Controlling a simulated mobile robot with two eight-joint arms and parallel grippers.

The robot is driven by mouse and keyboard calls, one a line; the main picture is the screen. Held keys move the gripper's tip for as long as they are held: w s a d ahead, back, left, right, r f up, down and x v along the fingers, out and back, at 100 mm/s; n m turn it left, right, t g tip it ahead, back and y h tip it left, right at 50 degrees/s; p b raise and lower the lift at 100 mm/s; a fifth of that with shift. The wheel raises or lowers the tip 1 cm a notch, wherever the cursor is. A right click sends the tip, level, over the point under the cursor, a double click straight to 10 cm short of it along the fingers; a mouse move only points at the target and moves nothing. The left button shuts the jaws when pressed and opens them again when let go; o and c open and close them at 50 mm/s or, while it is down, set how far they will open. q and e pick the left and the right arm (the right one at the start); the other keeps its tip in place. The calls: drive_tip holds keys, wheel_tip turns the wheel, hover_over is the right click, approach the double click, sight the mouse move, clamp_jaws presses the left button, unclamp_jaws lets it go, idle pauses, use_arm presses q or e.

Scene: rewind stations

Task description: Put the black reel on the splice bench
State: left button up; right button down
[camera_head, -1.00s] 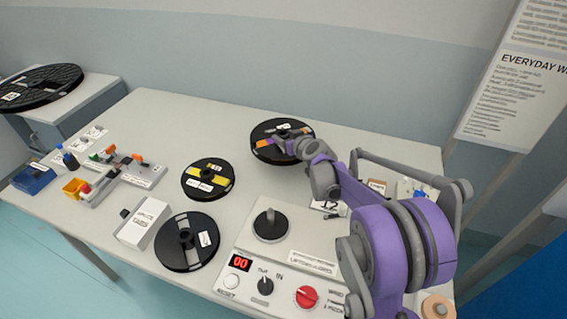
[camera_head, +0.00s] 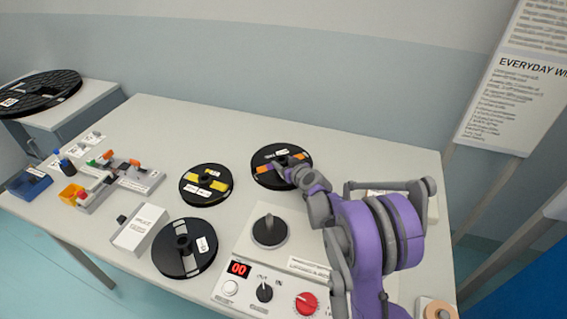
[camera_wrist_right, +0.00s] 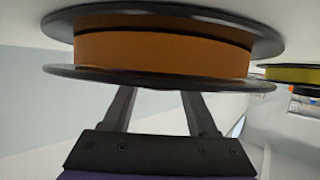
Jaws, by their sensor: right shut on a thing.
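My right gripper (camera_head: 290,172) is shut on a black reel with an orange winding (camera_head: 266,152) at the back middle of the white table. The reel fills the top of the right wrist view (camera_wrist_right: 165,55); its flange hides the fingertips. I cannot tell whether it touches the table. Other black reels are a yellow-wound one (camera_head: 206,198) to its left, a bare-looking one (camera_head: 168,262) nearer the front, and a large one (camera_head: 62,80) on a side cabinet at the far left. I cannot tell for sure which surface is the splice bench. My left gripper is not in view.
The white table (camera_head: 340,146) also bears a control box with a dark spindle (camera_head: 269,228), a white box (camera_head: 138,232), and a splicer-like device (camera_head: 140,182) with small coloured parts. The side cabinet (camera_head: 95,97) stands beyond the table's left end. The back left tabletop is clear.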

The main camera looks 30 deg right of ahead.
drive_tip(key=shift+c, duration=0.9)
unclamp_jaws()
drive_tip(key=shift+f, duration=0.1)
drive_tip(key=shift+r, duration=0.25)
drive_tip(key=v, duration=1.2)
drive_tip(key=shift+f+p, duration=0.1)
drive_tip(key=shift+p, duration=0.3)
drive_tip(key=shift+s, duration=0.1)
